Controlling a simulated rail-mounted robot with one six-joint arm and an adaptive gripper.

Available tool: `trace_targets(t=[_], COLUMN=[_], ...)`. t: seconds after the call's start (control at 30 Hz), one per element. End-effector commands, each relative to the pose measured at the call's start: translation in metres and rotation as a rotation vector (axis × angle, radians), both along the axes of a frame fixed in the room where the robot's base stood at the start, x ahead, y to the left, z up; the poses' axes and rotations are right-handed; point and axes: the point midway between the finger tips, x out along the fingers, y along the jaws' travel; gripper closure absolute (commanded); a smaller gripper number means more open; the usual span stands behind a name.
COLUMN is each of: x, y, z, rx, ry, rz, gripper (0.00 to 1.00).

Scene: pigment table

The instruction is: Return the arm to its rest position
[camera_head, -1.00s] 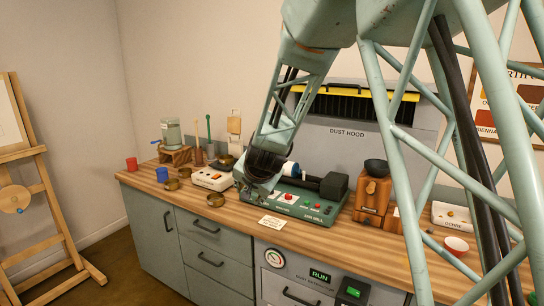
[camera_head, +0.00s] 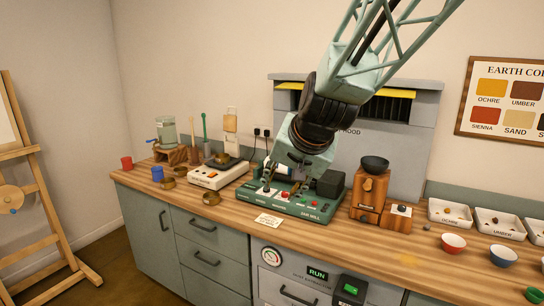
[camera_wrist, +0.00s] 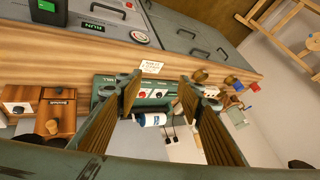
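My arm reaches in from the upper right in the head view, and my gripper (camera_head: 284,186) points down just in front of and above the green jar mill (camera_head: 315,212). In the wrist view my gripper (camera_wrist: 160,100) shows two wood-coloured fingers spread wide apart with nothing held between them. The jar mill's panel (camera_wrist: 150,82) and a white jar with a blue end (camera_wrist: 150,119) show beyond the gap. In the head view the wrist partly hides the jar and the mill's back.
A wooden grinder (camera_head: 370,190) stands right of the mill, a white scale (camera_head: 218,174) left. Ochre and umber trays (camera_head: 450,222) and bowls (camera_head: 453,243) are at the right. The dust hood (camera_head: 405,135) stands behind.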

Motion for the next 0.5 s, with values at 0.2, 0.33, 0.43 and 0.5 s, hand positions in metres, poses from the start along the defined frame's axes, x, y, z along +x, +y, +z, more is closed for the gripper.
trace_targets(t=[0.2, 0.33, 0.43, 0.5], x=[-0.043, -0.069, -0.090, -0.104], y=[-0.024, -0.037, -0.047, -0.054], z=[0.013, 0.019, 0.022, 0.025], rx=[-0.033, -0.053, -0.070, -0.082], ry=[0.019, 0.033, 0.044, 0.052], rz=[0.031, 0.050, 0.063, 0.072], gripper=[0.65, 0.65, 0.65, 0.65])
